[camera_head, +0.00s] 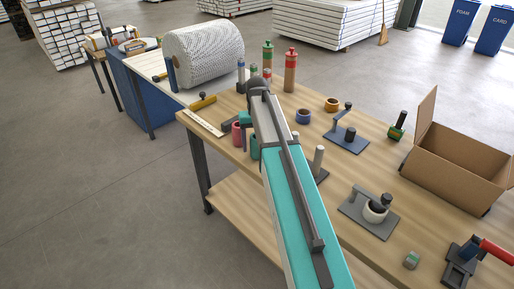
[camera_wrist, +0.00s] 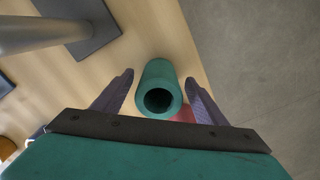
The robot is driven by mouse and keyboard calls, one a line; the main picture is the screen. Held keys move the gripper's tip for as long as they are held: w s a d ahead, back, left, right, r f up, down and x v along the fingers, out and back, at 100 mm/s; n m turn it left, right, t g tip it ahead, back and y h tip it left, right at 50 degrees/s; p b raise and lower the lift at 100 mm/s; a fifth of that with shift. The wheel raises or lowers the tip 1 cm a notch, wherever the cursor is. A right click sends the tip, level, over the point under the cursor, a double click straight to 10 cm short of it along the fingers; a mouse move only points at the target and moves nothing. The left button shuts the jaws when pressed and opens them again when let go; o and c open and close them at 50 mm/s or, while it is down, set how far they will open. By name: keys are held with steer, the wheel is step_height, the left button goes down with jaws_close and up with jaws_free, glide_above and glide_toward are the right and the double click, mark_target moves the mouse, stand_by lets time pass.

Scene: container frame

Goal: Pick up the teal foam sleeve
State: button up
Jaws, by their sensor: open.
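The teal foam sleeve (camera_wrist: 158,72) is a short hollow tube, seen in the wrist view with its dark open end facing the camera. My gripper (camera_wrist: 159,80) is open, with one dark finger on each side of the sleeve and a visible gap on both sides. Whether the fingers are deep enough to reach around it I cannot tell. In the head view the sleeve (camera_head: 254,148) shows only partly beside my arm, near the table's front edge. My arm hides the fingertips there.
A pink sleeve (camera_head: 237,134) stands just left of the teal one. A grey post on a dark base (camera_wrist: 88,25) is close by at the wrist view's upper left. The wooden table (camera_head: 350,185) also bears tape rolls, dispensers and an open cardboard box (camera_head: 455,165).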

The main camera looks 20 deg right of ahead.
stand_by(0.3)
steer(key=c, duration=1.1)
steer(key=shift+r, duration=0.15)
steer(key=s+a+r+p, duration=0.1)
steer(key=s+r+p, duration=0.1)
steer(key=s, duration=0.6)
steer(key=s+r+p, duration=0.2)
steer(key=s+p, duration=0.2)
steer(key=s, duration=0.4)
steer(key=shift+a+r+p, duration=0.35)
steer(key=shift+a, duration=0.05)
steer(key=shift+w, duration=0.15)
